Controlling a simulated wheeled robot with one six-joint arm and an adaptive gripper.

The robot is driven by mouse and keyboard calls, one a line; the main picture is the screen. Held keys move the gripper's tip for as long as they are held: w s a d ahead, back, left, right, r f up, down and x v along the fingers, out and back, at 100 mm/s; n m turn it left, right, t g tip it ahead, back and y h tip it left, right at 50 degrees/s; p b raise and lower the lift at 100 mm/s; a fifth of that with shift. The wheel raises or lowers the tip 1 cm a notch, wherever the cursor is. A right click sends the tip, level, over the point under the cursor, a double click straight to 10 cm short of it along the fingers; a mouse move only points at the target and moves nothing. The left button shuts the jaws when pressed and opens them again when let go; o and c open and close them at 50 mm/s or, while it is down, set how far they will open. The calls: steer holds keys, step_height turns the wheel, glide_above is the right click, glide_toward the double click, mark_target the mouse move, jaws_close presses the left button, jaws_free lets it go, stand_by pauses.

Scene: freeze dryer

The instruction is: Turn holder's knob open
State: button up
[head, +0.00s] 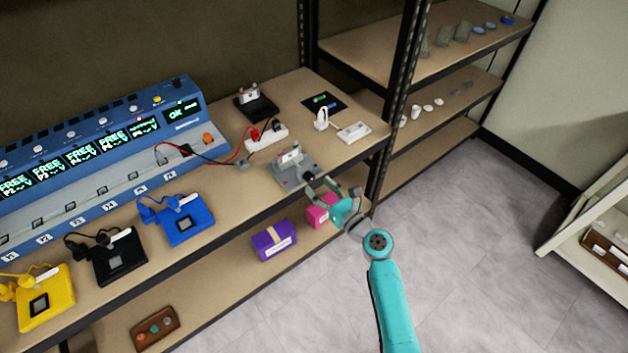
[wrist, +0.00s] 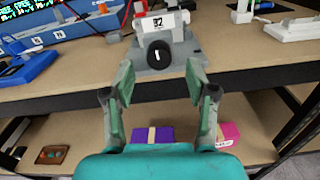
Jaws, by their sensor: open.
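The holder (head: 285,173) is a grey device near the front edge of the wooden bench, and it also shows at the top of the wrist view (wrist: 188,52). Its round black knob (wrist: 158,55) faces my gripper, with a white mark standing near vertical. A white labelled block (wrist: 165,23) sits above the knob on the holder. My gripper (wrist: 158,75) is open and empty, its two fingers apart on either side below the knob. In the head view my gripper (head: 318,182) is just in front of the holder, at the bench edge. I see no contact with the knob.
A blue instrument (head: 100,150) with lit displays stands along the back left. Blue (head: 188,220), black (head: 120,257) and yellow (head: 47,300) units line the bench front. A purple box (head: 274,241) and pink box (head: 320,212) sit on the lower shelf. A black rack post (head: 392,120) stands right.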

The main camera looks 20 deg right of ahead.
mark_target(312, 180)
steer(key=shift+x, duration=1.75)
jaws_close()
